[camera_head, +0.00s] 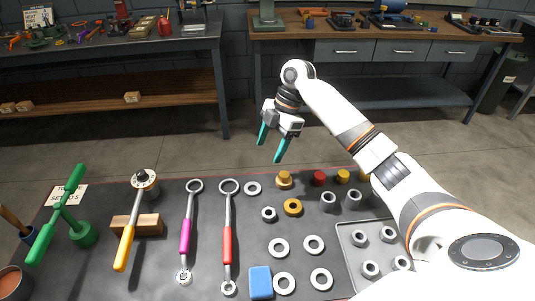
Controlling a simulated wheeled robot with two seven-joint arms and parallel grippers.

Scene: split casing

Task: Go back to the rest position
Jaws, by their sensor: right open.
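My right gripper (270,146) has two teal fingers set apart with nothing between them. It hangs in the air around the far edge of the dark work table (100,205), above and beyond the tools. My right arm comes in from the lower right and reaches over the table's right part. My left gripper is not in view. No casing can be made out on the table.
A green tool stand (82,233), a yellow-handled tool (126,245), a purple wrench (186,235) and a red wrench (228,245) fill the left and middle. Several rings, a blue block (260,281) and a grey tray (346,240) lie right. Benches stand behind, across open floor.

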